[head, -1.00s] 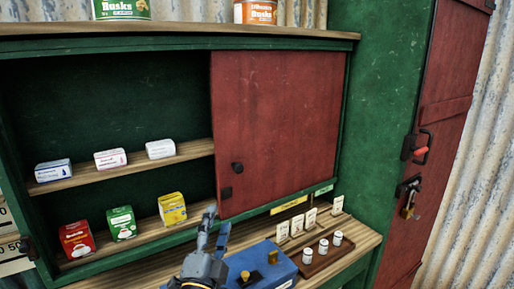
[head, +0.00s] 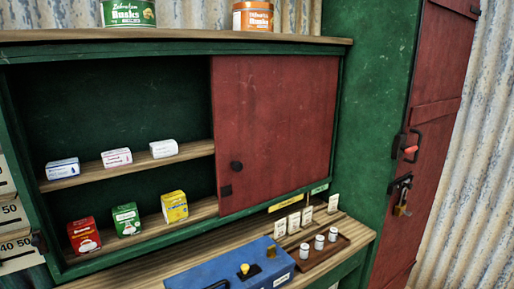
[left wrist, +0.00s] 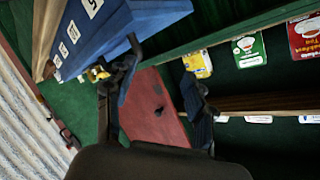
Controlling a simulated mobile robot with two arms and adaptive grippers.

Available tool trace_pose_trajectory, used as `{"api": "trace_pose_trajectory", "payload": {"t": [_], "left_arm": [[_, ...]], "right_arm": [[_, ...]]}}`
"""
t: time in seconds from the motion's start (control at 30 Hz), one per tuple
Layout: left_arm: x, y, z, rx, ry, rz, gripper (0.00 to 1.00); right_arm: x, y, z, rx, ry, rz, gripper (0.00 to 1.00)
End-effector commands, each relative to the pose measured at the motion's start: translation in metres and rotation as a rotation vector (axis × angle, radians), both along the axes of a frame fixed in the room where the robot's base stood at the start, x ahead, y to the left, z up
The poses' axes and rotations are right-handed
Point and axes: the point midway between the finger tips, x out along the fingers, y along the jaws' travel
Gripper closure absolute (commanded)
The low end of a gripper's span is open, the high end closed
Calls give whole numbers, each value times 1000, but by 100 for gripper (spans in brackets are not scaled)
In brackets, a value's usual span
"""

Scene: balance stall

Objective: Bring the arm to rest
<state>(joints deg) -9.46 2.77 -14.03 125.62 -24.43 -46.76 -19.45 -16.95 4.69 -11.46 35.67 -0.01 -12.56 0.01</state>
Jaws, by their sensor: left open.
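My left gripper (left wrist: 160,78) shows only in the left wrist view, with its two dark fingers spread apart and nothing between them. Behind the gap is the red sliding door (left wrist: 158,108), which also shows in the head view (head: 275,130). Neither gripper is in the head view.
The open left half of the green cabinet (head: 110,95) holds white cartons on the upper shelf and a red, a green and a yellow box (head: 174,207) below. A brown tray (head: 338,246) with three small jars sits right of the blue box. A padlock (head: 402,204) hangs at right.

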Motion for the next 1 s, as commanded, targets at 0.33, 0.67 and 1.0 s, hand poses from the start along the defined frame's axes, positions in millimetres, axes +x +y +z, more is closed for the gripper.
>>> {"api": "trace_pose_trajectory", "payload": {"t": [0.33, 0.67, 1.0], "left_arm": [[-147, 26, -111, -343, 580, 210, 46], [-258, 26, -139, -478, 936, 350, 46], [-236, 23, -228, -465, 959, 350, 46]], "right_arm": [[-10, -1, -1, -1, 16, 0, 60], [-5, 0, 0, -1, 7, 0, 60], [-3, 1, 0, 1, 4, -1, 60]]}}
